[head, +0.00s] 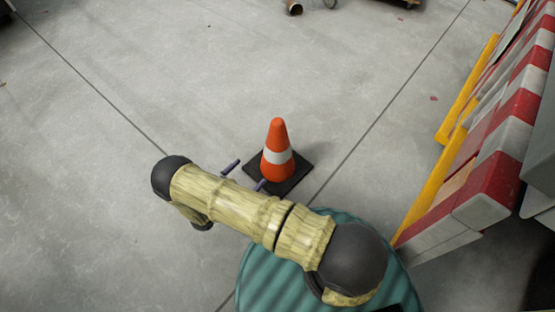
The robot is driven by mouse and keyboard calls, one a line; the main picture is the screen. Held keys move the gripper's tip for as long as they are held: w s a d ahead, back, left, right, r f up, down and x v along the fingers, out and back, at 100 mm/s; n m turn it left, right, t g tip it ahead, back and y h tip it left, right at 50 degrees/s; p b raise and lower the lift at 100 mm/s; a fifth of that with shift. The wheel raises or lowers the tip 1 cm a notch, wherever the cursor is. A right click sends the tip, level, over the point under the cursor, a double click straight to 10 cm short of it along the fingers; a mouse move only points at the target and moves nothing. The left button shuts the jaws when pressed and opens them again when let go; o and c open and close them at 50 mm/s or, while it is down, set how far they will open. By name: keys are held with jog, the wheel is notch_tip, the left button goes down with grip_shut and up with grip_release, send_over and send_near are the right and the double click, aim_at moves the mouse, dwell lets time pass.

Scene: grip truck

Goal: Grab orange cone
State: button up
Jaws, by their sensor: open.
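The orange cone (278,135) stands upright on its square black base (297,177) on the floor, with one white band around its middle. My gripper (252,171) shows as two thin dark fingers, spread apart and empty. They lie just left of and below the cone in the head view and point toward it. The right finger overlaps the near left edge of the base in the picture; I cannot tell whether it touches or how high it is. The rest of the gripper is hidden behind my yellowish arm.
Red-and-white striped barriers (507,140) with yellow feet (421,207) line the right side. Small objects, including a brown cylinder (295,7), lie at the far top. The grey concrete floor left of and beyond the cone is clear.

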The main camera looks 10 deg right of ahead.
aim_at(271, 152)
jog(key=shift+s, duration=0.1)
jog(key=b+x, duration=0.2)
jog(key=x, duration=0.3)
jog(key=b+x, duration=0.3)
jog(key=x, duration=0.3)
jog(key=shift+d+f, duration=0.2)
jog(key=shift+d, duration=0.05)
jog(key=shift+w+d+r+b, duration=0.15)
jog(key=shift+w+d+b, duration=0.15)
jog(key=shift+w+d, duration=0.05)
jog(key=shift+a, duration=0.1)
jog(key=shift+w+d+b, duration=0.25)
jog(key=shift+d+b, duration=0.05)
jog(key=shift+b, duration=0.25)
jog(key=b+x, duration=0.1)
jog(key=x, duration=0.1)
jog(key=b+x, duration=0.2)
jog(key=shift+w+a+f, duration=0.2)
jog(key=shift+f, duration=0.05)
jog(key=shift+w+d+r, duration=0.2)
jog(key=shift+d, duration=0.05)
